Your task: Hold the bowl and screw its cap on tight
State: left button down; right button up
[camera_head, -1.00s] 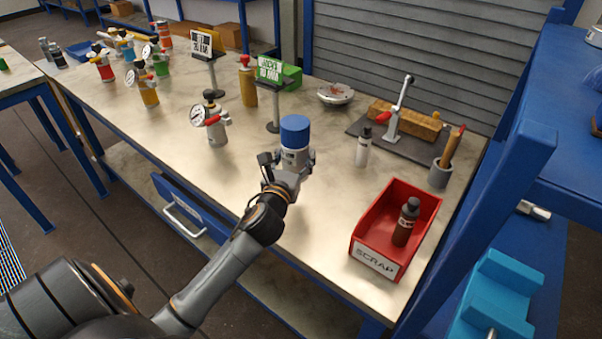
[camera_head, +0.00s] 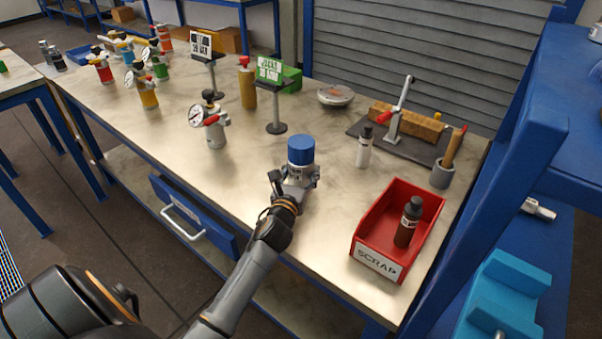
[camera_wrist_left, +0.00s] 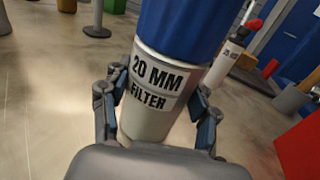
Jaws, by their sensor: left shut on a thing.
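The bowl is a pale grey cylinder labelled "20 MM FILTER" in the left wrist view (camera_wrist_left: 152,105). A blue cap (camera_head: 301,150) sits on top of it, and it also fills the top of the left wrist view (camera_wrist_left: 183,28). My left gripper (camera_head: 296,181) is shut on the bowl below the cap, with a finger on each side of the label. The bowl looks about upright in the head view, over the front of the bench. I cannot tell whether its base touches the bench, or how tight the cap is. My right gripper is not in view.
A red SCRAP bin (camera_head: 375,263) holding a dark bottle (camera_head: 408,222) stands to the right. A white bottle (camera_head: 364,147), a gauge vessel (camera_head: 213,125) and a sign stand (camera_head: 273,100) are behind on the bench (camera_head: 250,170). A lever press (camera_head: 398,110) stands at the back right.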

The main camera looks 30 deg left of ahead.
pick_arm(q)
jog(key=shift+r, duration=0.15)
jog(key=c, duration=0.8)
grip_release()
jog(key=shift+f, duration=0.3)
jog(key=o, duration=0.4)
jog(key=shift+o, duration=0.2)
jog(key=shift+r, duration=0.1)
